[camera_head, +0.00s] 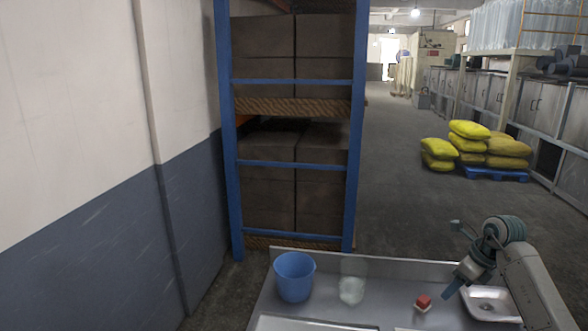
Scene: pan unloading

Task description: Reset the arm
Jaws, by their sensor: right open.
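My right arm comes in from the lower right. Its gripper (453,282) hangs above the right part of the metal counter (330,308), pointing down and to the left. It is open and I see nothing between its fingers. A small red and white block (423,302) lies on the counter, below and left of the gripper and apart from it. My left gripper is outside the view.
A blue bucket (295,277) stands on the counter's left part. A pale, see-through item (351,290) stands beside it. A blue shelf rack (355,130) with boxes rises behind the counter.

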